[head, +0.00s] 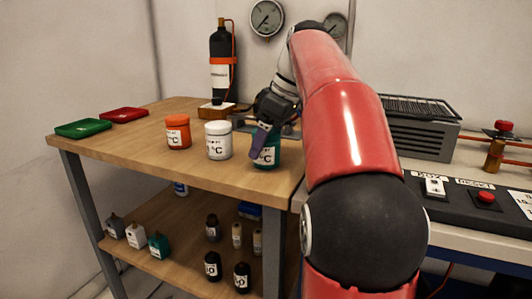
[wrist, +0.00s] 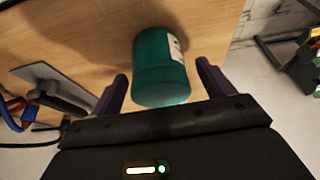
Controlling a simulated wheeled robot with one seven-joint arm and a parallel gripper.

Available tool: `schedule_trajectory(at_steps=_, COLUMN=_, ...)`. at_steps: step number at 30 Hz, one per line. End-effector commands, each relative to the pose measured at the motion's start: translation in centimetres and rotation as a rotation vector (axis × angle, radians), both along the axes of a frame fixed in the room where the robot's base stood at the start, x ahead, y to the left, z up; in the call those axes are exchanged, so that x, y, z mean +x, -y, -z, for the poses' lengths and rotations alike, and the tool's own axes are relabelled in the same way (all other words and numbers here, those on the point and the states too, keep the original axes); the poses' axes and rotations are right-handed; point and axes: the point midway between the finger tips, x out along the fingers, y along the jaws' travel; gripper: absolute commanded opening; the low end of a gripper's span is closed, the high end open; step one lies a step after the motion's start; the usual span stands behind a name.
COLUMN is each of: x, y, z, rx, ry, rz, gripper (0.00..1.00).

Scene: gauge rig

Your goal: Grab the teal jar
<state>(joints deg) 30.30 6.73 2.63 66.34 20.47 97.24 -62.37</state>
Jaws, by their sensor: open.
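The teal jar (head: 268,157) stands upright near the right end of the wooden table, partly hidden behind my gripper in the head view. It carries a white label. In the wrist view the teal jar (wrist: 160,68) lies ahead of the opening between the two purple fingers, with its near end about level with the fingertips. My gripper (wrist: 160,82) is open, one finger on each side of the jar with a gap to each. In the head view my gripper (head: 262,145) is at the jar, with one purple finger in front of it.
A white jar (head: 218,141) and an orange jar (head: 178,132) stand to the left on the table. Green (head: 83,128) and red (head: 124,114) trays lie farther left. A black gas bottle (head: 220,65) stands behind. A control panel (head: 470,195) is at the right.

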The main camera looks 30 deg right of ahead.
Motion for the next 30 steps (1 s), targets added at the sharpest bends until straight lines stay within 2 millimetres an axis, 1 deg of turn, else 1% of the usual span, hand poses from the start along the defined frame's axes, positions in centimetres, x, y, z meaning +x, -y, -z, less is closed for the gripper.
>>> schedule_trajectory(at_steps=1, x=0.2, y=-0.2, z=0.9, rx=0.000, ry=0.000, rz=-0.001, gripper=0.80)
schedule_trajectory(at_steps=4, x=0.5, y=-0.5, z=1.8, rx=-0.001, ry=0.001, rz=-0.001, gripper=0.80)
schedule_trajectory(at_steps=7, x=0.6, y=-0.6, z=2.1, rx=-0.002, ry=0.000, rz=-0.001, gripper=0.80)
schedule_trajectory(at_steps=12, x=0.6, y=-0.6, z=2.0, rx=-0.001, ry=0.001, rz=-0.001, gripper=0.80)
schedule_trajectory(at_steps=13, x=0.6, y=-0.6, z=2.0, rx=-0.001, ry=0.001, rz=-0.001, gripper=0.79)
schedule_trajectory(at_steps=25, x=0.6, y=-0.5, z=2.0, rx=-0.001, ry=0.001, rz=-0.001, gripper=0.27)
schedule_trajectory(at_steps=26, x=0.6, y=-0.5, z=2.0, rx=-0.002, ry=0.001, rz=0.000, gripper=0.25)
schedule_trajectory(at_steps=30, x=0.6, y=-0.5, z=2.0, rx=-0.002, ry=0.001, rz=0.000, gripper=0.25)
